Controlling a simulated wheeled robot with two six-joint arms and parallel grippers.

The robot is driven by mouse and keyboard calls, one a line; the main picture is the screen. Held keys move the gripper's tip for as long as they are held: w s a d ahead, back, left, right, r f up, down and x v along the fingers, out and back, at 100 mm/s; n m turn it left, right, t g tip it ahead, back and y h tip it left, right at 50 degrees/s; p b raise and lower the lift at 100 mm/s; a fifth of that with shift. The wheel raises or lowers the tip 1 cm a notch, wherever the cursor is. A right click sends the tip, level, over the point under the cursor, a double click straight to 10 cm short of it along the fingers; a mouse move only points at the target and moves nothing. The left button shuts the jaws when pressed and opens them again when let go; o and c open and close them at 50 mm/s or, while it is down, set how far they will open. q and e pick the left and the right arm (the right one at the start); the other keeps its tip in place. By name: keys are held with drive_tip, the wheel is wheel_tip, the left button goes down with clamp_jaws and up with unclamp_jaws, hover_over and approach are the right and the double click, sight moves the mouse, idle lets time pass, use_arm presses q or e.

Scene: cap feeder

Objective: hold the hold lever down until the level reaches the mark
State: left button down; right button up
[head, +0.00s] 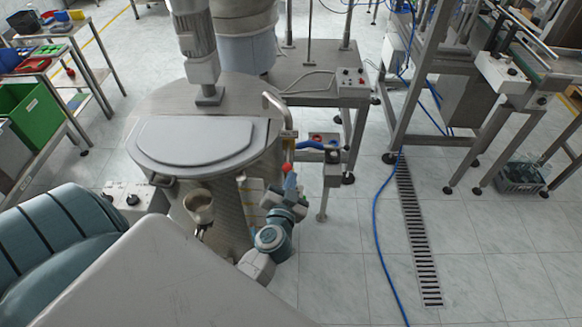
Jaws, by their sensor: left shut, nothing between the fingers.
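A large steel vessel (230,212) with a grey lid stands in the middle left of the head view. A red ball knob (286,168) shows at its right side, apparently on the hold lever; the lever's arm is mostly hidden. My left gripper (290,182) is shut and empty, its tips right by the red knob. I cannot tell whether they touch it. A narrow pale strip with yellow edges (243,188) shows on the vessel's side, perhaps the level gauge; the level and mark are too small to read. My right gripper is out of view.
A blue curved handle (318,145) is on a small post right of the vessel. A steel table (300,75) stands behind. A blue hose (377,215) and floor drain (417,230) lie to the right. The tiled floor between is clear. Shelves with bins stand left.

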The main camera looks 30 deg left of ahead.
sight(290, 166)
use_arm(q)
drive_tip(key=w+a+f, duration=0.1)
drive_tip(key=w, duration=0.1)
drive_tip(key=w+a+f, duration=0.1)
drive_tip(key=w+a, duration=0.1)
drive_tip(key=w+a+f+b, duration=0.1)
drive_tip(key=w+f, duration=0.1)
drive_tip(key=w, duration=0.1)
drive_tip(key=shift+a, duration=0.35)
